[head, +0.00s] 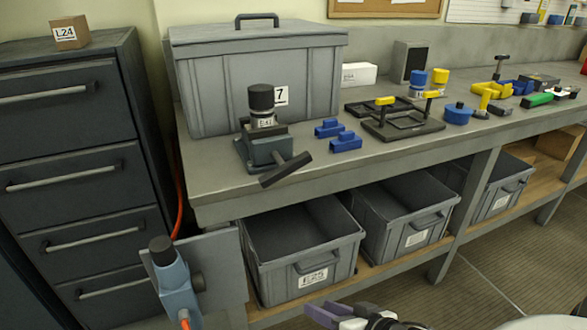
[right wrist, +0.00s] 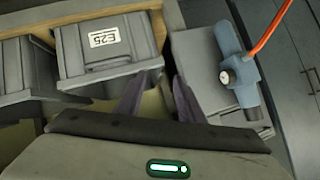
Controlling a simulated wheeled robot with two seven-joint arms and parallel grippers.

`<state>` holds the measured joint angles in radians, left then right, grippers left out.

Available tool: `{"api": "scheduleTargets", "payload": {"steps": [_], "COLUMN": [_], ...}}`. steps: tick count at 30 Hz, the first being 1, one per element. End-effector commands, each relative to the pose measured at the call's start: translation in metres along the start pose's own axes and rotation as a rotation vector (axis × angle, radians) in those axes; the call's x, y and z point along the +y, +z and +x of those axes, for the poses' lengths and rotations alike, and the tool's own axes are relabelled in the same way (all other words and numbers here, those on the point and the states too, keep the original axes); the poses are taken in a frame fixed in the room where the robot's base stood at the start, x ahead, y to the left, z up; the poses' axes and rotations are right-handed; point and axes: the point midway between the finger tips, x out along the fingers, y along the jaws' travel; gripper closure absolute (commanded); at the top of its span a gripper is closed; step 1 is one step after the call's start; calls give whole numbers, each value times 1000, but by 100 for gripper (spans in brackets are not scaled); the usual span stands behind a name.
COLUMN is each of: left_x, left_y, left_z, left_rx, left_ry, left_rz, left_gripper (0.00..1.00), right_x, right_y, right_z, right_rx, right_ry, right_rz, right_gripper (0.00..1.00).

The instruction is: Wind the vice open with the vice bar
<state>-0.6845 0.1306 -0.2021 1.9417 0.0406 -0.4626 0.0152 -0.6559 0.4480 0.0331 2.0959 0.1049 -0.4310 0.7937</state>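The vice (head: 262,150) is a dark grey-green block near the front left of the bench top. The vice bar (head: 287,169) is a dark bar standing out slantwise at its front, over the bench edge. A black-capped cylinder with a white label (head: 262,106) stands on or just behind the vice; I cannot tell which. My right gripper (head: 324,313) is low at the bottom of the head view, below and in front of the bench, well away from the bar. In the right wrist view its two fingers (right wrist: 159,88) are apart with nothing between them. My left gripper is out of view.
A grey lidded box (head: 215,85) stands behind the vice. Blue blocks (head: 346,142) and a black tray (head: 402,128) lie to its right. Grey bins (head: 310,250) fill the shelf below. A blue tool with an orange cord (head: 174,275) hangs at the bench's left end.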

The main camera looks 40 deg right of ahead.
Motion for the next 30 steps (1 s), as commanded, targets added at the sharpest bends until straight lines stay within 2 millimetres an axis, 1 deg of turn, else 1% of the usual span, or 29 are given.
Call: {"api": "scheduleTargets", "payload": {"steps": [1, 2, 3, 5, 6, 9, 12, 15, 17, 20, 23, 30], "left_x": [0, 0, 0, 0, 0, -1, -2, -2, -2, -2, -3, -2], "left_y": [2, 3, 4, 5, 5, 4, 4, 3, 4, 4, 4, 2], "left_z": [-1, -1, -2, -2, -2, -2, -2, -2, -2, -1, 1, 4], "left_rx": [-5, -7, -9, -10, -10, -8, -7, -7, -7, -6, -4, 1], "left_ry": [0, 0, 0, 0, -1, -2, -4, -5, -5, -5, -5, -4], "left_rz": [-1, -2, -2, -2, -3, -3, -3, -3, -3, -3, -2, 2], "left_gripper": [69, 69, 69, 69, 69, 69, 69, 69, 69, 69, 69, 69], "right_x": [2, 2, 0, -9, -17, -39, -59, -72, -76, -79, -81, -88], "right_y": [-45, -68, -99, -141, -166, -214, -245, -261, -265, -269, -272, -282], "right_z": [-5, -9, -14, -24, -30, -46, -60, -68, -70, -67, -59, -32], "right_rx": [61, 93, 132, 179, 203, 237, 246, 244, 242, 241, 242, 243], "right_ry": [-18, -33, -59, -109, -147, -239, -313, -360, -374, -383, -384, -382], "right_rz": [78, 137, 214, 323, 387, 526, 624, 683, 703, 715, 714, 714], "right_gripper": [65, 65, 65, 65, 65, 65, 65, 65, 65, 65, 65, 65]}}
